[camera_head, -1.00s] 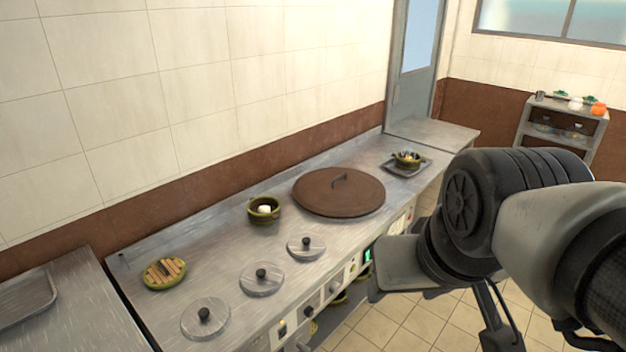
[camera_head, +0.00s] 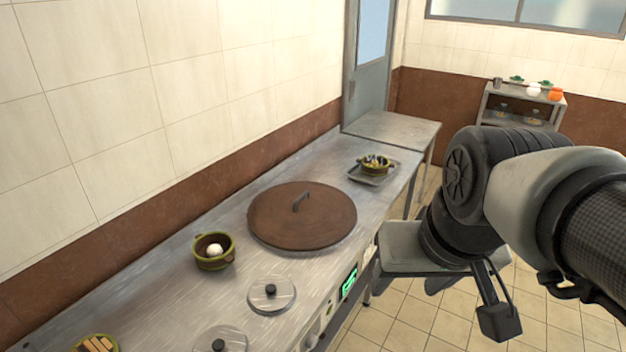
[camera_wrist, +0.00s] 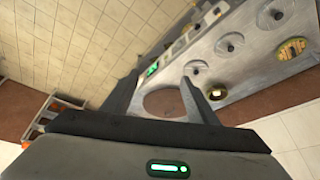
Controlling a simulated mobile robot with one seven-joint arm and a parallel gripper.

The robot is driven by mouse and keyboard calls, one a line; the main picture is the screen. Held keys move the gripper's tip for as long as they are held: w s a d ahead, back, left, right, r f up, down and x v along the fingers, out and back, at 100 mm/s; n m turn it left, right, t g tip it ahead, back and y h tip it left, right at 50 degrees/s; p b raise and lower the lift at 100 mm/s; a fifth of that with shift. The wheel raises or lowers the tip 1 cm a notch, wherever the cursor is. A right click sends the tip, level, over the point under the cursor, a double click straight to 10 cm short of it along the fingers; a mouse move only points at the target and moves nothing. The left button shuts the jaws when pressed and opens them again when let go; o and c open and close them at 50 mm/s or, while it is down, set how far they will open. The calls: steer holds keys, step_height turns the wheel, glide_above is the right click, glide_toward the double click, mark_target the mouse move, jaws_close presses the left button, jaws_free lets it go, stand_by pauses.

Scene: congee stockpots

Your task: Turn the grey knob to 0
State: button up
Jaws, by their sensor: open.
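The counter's front panel (camera_head: 330,316) carries small controls beside a green-lit display (camera_head: 349,284). They are too small to tell which is the grey knob or where it points. In the wrist view the display (camera_wrist: 152,68) and the row of controls (camera_wrist: 196,29) show beyond the fingers, running to the upper right. My gripper (camera_wrist: 160,80) is open and empty, its two fingers spread. In the head view it hangs in front of the counter, right of the display and apart from the panel.
The steel counter (camera_head: 160,310) holds a large brown lid (camera_head: 300,218), smaller round lids (camera_head: 271,295), a green pot with a white item (camera_head: 213,252) and a tray with a bowl (camera_head: 373,178). A shelf (camera_head: 522,105) stands at the back.

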steer(key=w+a+f+m+g+y+b, duration=0.1)
steer(key=w+f+m+g+y+b, duration=0.15)
steer(key=f, duration=0.45)
steer(key=w+f+m+g+y+b, duration=0.1)
steer(key=w+f+g+b, duration=0.15)
steer(key=f, duration=0.45)
steer(key=m+t+y+b, duration=1.1)
steer(key=m+b, duration=0.2)
steer(key=m, duration=0.8)
glide_toward(315, 344)
steer(key=x, duration=0.8)
steer(key=shift+a+b, duration=0.1)
steer(key=shift+b, duration=0.3)
steer(key=shift+c, duration=0.3)
steer(key=c, duration=1)
